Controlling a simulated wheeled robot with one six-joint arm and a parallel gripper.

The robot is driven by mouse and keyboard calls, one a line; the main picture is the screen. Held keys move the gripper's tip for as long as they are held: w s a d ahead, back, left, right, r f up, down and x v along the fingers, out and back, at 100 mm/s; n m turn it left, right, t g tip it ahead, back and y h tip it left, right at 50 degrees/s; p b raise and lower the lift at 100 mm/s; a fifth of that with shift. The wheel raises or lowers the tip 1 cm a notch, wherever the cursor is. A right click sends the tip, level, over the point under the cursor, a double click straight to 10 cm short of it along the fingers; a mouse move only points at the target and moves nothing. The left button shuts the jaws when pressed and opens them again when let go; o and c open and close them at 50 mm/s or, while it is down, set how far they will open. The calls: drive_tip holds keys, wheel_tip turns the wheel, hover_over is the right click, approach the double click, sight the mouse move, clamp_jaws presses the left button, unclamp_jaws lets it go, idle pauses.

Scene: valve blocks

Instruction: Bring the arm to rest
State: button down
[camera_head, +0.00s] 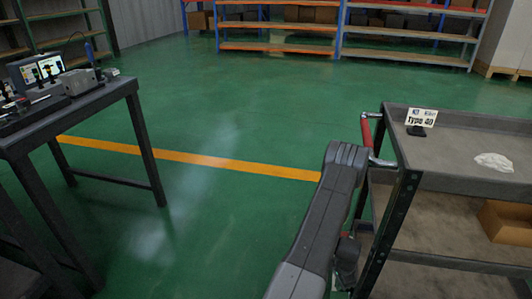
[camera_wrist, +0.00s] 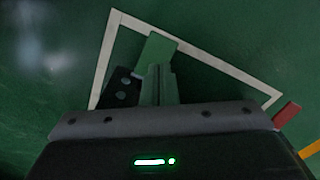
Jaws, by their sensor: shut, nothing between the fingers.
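My arm reaches up from the bottom of the head view, right of the middle, in front of the cart's left side. My gripper (camera_wrist: 157,52) shows in the wrist view, with its fingers together and nothing between them. It points down over green floor, and a white floor marking with a corner (camera_wrist: 113,50) lies below it. In the head view I cannot make out the fingers.
A grey cart (camera_head: 448,153) with a red handle (camera_head: 366,133), a "Type 40" sign (camera_head: 421,117) and a crumpled white cloth (camera_head: 493,162) stands close right of my arm. A dark workbench (camera_head: 75,112) stands left. Green floor between is clear, crossed by a yellow line (camera_head: 200,159).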

drive_tip(key=shift+r+p, duration=1.05)
drive_tip(key=shift+r, duration=1.7)
drive_tip(key=shift+a+r, duration=0.1)
drive_tip(key=shift+r, duration=0.05)
